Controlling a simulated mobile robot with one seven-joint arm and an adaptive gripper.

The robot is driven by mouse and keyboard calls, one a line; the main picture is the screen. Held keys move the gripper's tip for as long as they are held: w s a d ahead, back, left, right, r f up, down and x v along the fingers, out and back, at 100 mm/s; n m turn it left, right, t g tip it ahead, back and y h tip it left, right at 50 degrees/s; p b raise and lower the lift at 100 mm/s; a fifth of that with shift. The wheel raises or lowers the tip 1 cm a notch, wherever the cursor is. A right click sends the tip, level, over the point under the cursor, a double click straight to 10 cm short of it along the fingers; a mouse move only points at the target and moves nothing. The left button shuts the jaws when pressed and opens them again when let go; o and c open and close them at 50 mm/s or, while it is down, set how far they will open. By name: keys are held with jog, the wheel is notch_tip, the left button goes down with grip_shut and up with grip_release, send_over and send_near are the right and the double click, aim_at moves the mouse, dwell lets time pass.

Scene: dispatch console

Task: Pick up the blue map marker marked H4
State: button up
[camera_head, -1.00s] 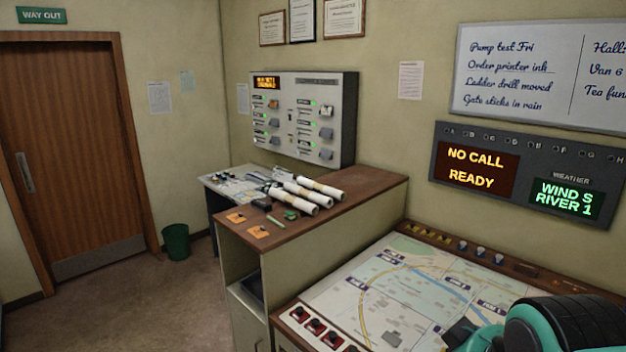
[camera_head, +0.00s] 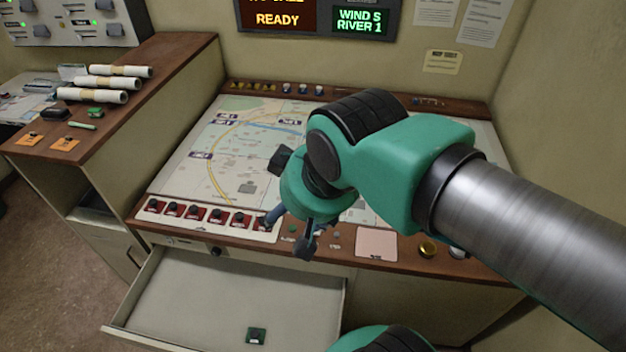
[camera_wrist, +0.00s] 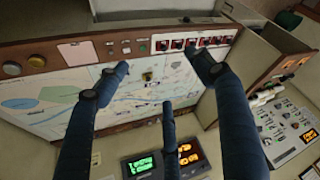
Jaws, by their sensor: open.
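A short row of small blue-and-white pieces (camera_head: 303,89) stands on the wooden strip along the far edge of the map table (camera_head: 183,170). They look like the map markers, but their lettering is too small to read, so I cannot tell which is H4. My gripper (camera_head: 287,232) is open and empty over the near edge of the table, fingers pointing down, well apart from that row. My arm hides part of the map and back strip.
Yellow pieces (camera_head: 254,86) stand left of the blue ones. Red switches (camera_head: 197,213) line the front left edge. A drawer (camera_head: 180,300) below is open and holds a dark green block (camera_head: 256,336). Paper rolls (camera_head: 105,83) lie on the cabinet at left.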

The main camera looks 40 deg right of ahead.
jog(key=w+d+f+m+g, duration=0.1)
jog(key=w+d+f+m, duration=0.2)
jog(key=w+d+m, duration=0.45)
jog(key=w+d+f+m+g, duration=0.2)
jog(key=w+d+f+m, duration=0.25)
jog(key=w+m, duration=0.6)
jog(key=w+d+f+m+g, duration=0.1)
jog(key=w+d+f+m, duration=0.3)
jog(key=d+f+m, duration=0.4)
jog(key=w+d+f+m+g, duration=0.1)
jog(key=w+d+f+m, duration=0.4)
jog(key=d+f+m, duration=0.3)
notch_tip(320, 180, down, 4)
jog(key=d, duration=0.3)
jog(key=shift+w+f+g, duration=0.15)
jog(key=shift+w+g, duration=0.1)
jog(key=shift+g, duration=0.05)
jog(key=shift+f+b, duration=0.55)
jog(key=shift+f, duration=3.75)
